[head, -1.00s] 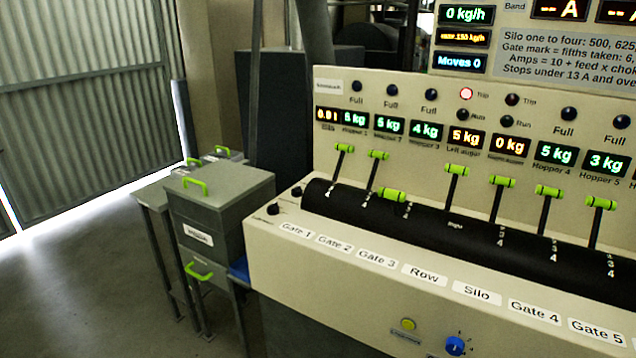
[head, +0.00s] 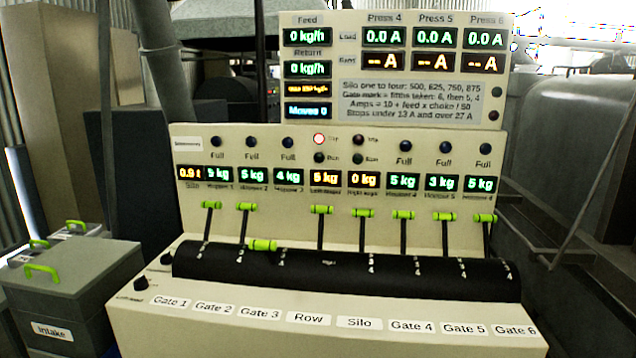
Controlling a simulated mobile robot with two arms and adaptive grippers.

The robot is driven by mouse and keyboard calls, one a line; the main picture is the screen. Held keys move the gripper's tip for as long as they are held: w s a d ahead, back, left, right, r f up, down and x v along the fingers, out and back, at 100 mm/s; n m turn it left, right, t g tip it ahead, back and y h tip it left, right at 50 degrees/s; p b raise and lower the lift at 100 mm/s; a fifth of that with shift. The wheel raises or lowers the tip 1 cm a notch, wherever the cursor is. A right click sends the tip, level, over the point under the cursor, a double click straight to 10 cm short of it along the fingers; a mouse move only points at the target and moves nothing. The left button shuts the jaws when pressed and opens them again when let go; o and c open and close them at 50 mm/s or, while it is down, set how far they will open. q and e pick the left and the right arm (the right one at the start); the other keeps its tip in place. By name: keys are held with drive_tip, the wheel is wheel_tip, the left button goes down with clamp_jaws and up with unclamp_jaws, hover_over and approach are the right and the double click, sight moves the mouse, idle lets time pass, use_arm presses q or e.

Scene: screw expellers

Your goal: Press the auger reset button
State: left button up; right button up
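The control console (head: 230,310) fills the middle of the head view. Two small dark buttons or knobs stand at its left end, one nearer (head: 141,284) and one farther back (head: 167,258). Their labels are too blurred to read, so I cannot tell if either is the auger reset button. The right auger display (head: 364,180) reads 0 kg. Neither of my grippers is in view.
Several green-handled levers (head: 321,210) rise from the black curved cover (head: 340,274). A readout board (head: 395,70) stands behind. A grey intake box (head: 75,290) with a green handle is at left. Pipes and a large dark cylinder (head: 575,140) are at right.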

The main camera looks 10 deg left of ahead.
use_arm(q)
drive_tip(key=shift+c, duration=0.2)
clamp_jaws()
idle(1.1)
